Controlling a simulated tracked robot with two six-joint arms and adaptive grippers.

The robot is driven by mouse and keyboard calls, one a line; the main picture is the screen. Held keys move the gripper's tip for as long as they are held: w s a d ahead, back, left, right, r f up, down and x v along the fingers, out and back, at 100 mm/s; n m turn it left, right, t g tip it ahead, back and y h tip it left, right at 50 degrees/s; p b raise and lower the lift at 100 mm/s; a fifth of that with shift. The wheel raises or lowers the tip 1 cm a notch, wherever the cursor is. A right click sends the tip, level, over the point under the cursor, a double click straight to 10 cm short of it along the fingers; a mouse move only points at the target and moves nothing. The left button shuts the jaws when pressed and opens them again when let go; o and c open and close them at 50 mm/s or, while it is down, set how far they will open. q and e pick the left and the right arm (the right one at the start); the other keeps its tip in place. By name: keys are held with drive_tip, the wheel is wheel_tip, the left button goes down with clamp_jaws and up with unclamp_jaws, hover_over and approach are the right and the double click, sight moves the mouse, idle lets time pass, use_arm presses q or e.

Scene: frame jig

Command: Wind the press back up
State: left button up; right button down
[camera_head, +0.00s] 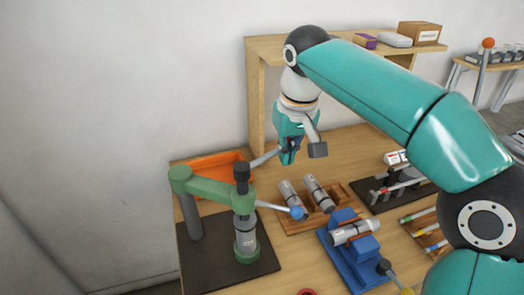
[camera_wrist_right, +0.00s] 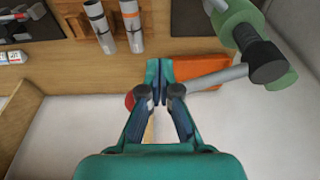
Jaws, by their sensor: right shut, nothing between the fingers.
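The press (camera_head: 215,190) is green with a dark grey post and stands on a dark plate at the left of the table. A grey cylinder (camera_head: 245,238) stands under its ram. One lever ends in a blue knob (camera_head: 297,212) toward the right. Another grey lever (camera_head: 266,158) points up and right toward my right gripper (camera_head: 288,152). In the right wrist view this lever (camera_wrist_right: 215,79) runs behind the fingers (camera_wrist_right: 160,70), with a red knob (camera_wrist_right: 130,101) partly hidden beside them. My right gripper is shut and empty. Whether it touches the lever I cannot tell. My left gripper is not in view.
An orange bin (camera_head: 210,165) sits behind the press. A wooden tray (camera_head: 290,226) with two cylinders and a blue fixture (camera_head: 345,262) holding another lie to the right. A wooden shelf (camera_head: 255,90) rises behind my right arm.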

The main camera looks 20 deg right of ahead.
drive_tip(key=w+p, duration=0.2)
drive_tip(key=w+a+p, duration=0.1)
drive_tip(key=w+p, duration=0.1)
drive_tip(key=w+a+p, duration=0.2)
drive_tip(key=w+p, duration=0.1)
drive_tip(key=shift+w+a, duration=0.15)
drive_tip(key=shift+a, duration=0.2)
